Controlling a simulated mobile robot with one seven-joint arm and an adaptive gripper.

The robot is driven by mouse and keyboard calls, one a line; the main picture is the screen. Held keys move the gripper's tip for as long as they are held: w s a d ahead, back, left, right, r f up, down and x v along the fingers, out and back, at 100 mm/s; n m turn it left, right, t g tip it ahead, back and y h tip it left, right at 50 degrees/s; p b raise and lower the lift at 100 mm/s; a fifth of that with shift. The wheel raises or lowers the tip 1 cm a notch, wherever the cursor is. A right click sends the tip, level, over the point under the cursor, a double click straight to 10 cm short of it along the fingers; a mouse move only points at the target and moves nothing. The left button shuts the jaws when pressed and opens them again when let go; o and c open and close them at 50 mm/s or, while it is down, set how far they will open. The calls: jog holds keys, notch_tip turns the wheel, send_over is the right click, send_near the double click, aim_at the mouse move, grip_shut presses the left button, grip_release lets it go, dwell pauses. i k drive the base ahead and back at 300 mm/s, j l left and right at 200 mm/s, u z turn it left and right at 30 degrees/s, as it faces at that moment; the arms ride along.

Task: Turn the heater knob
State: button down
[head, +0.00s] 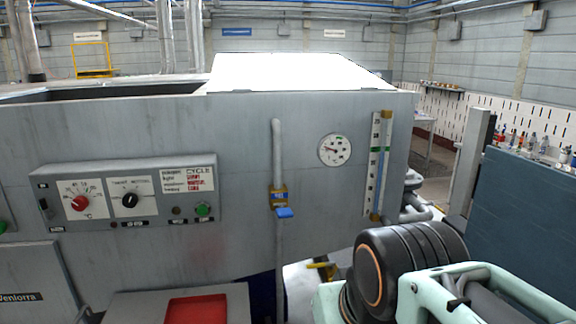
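A control panel (128,194) is mounted on the left of a grey metal machine in the head view. It carries a red knob (80,203) on a white dial plate with a scale. A black knob (130,200) sits to its right on a second white plate. The small lettering is too blurred to tell which knob is labelled as the heater. Part of my arm shows at the lower right, well apart from the panel. My gripper is not in view.
A vertical pipe with a blue-handled valve (285,212) and a round gauge (335,149) are right of the panel. A red tray-like surface (195,310) juts out below. A green button (203,209) sits at the panel's right. A dark board (520,235) stands at far right.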

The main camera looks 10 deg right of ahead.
aim_at(80, 203)
jog(key=u, duration=1.25)
jog(key=i+j+u, duration=0.2)
jog(key=i, duration=0.45)
jog(key=l, duration=0.1)
